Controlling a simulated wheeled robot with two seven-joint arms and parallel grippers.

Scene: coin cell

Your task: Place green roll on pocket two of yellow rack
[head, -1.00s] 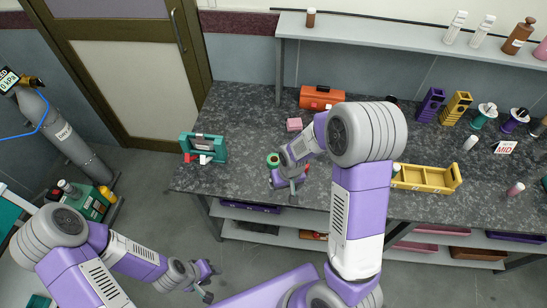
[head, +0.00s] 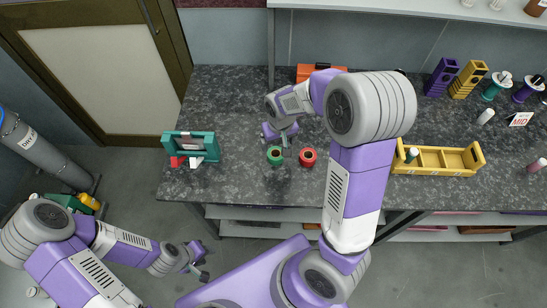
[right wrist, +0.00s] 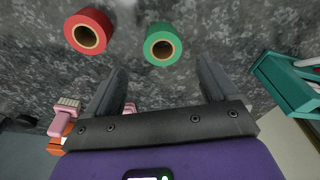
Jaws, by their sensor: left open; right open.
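The green roll (head: 275,162) stands on the dark speckled worktop near its front edge, left of the red roll (head: 308,163). In the right wrist view, the green roll (right wrist: 150,47) lies just past my open fingers, roughly centred between them, and the red roll (right wrist: 80,22) is to its left. My right gripper (head: 280,138) is open and empty, just behind the green roll in the head view; its fingers (right wrist: 162,72) show in the wrist view. The yellow rack (head: 437,171) sits to the right, with a vial (head: 411,154) in its left compartment. My left gripper (head: 205,262) is open, away from the worktop.
A teal holder (head: 205,146) stands at the worktop's left end. An orange box (head: 308,72) is at the back, partly behind my right arm. Purple (head: 441,78) and yellow (head: 468,80) towers and spools stand at the back right.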

